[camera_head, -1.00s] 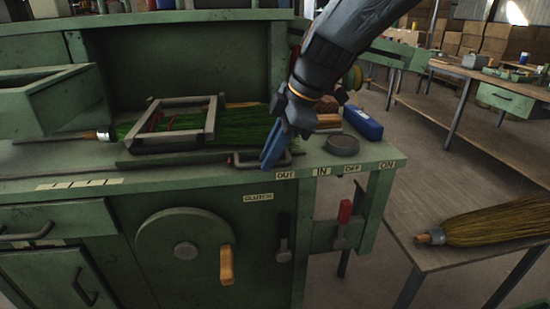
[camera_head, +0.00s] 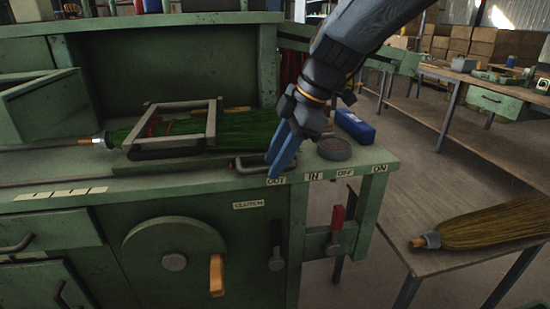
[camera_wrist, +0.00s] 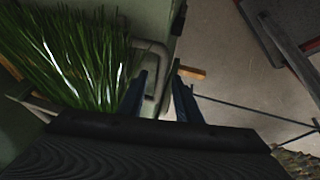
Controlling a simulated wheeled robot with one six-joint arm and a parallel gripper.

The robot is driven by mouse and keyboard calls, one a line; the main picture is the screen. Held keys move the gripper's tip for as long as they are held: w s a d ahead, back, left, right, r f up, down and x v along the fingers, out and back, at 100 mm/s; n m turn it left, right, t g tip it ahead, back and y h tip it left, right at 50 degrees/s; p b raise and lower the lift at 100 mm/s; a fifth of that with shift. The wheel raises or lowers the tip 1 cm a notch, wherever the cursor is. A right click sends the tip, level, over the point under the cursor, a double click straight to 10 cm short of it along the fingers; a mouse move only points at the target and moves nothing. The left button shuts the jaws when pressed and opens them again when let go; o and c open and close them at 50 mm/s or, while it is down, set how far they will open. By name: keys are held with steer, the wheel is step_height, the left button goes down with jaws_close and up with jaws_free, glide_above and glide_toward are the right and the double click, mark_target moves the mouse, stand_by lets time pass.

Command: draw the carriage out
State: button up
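The carriage (camera_head: 213,125) is a grey metal frame on the green bench, lying over a bundle of green bristles (camera_head: 245,130). A bar handle (camera_head: 240,167) sticks out at its front right, above the label OUT (camera_head: 276,181). My gripper (camera_head: 279,165) points down at the right end of this handle. In the wrist view my gripper (camera_wrist: 160,100) has its two blue fingers apart, with part of the grey handle (camera_wrist: 152,70) showing between and beyond them. I cannot tell whether a finger touches it. The bristles also show at the left of the wrist view (camera_wrist: 75,60).
A round dark tin (camera_head: 334,149) and a blue box (camera_head: 355,126) stand right of my gripper. Below the bench edge are a crank wheel (camera_head: 150,250), a clutch lever (camera_head: 276,245) and a red-handled lever (camera_head: 337,218). A finished broom (camera_head: 490,225) lies on the right-hand table.

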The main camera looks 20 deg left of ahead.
steer(key=v, duration=0.7)
steer(key=shift+r, duration=0.4)
steer(key=shift+d, duration=0.1)
steer(key=s+d+f+m+h+p, duration=0.1)
steer(key=d+f+m+p, duration=0.15)
steer(key=d+m, duration=0.5)
steer(key=s+d+f+m+t+h+p, duration=0.15)
steer(key=d+f+m, duration=0.25)
steer(key=d, duration=0.7)
steer(key=s+d+f+m+g+h+p, duration=0.1)
steer(key=s+d+f+m+p, duration=0.15)
steer(key=d+m, duration=0.45)
steer(key=s+d+f+m+h+p, duration=0.1)
steer(key=s+d+f+m+p, duration=0.2)
steer(key=s+d+m, duration=0.3)
steer(key=s+d, duration=0.2)
steer(key=d, duration=0.3)
steer(key=shift+d+p, duration=0.2)
steer(key=shift+p, duration=0.2)
steer(key=shift+s+m+h, duration=0.1)
steer(key=shift+m+h, duration=0.15)
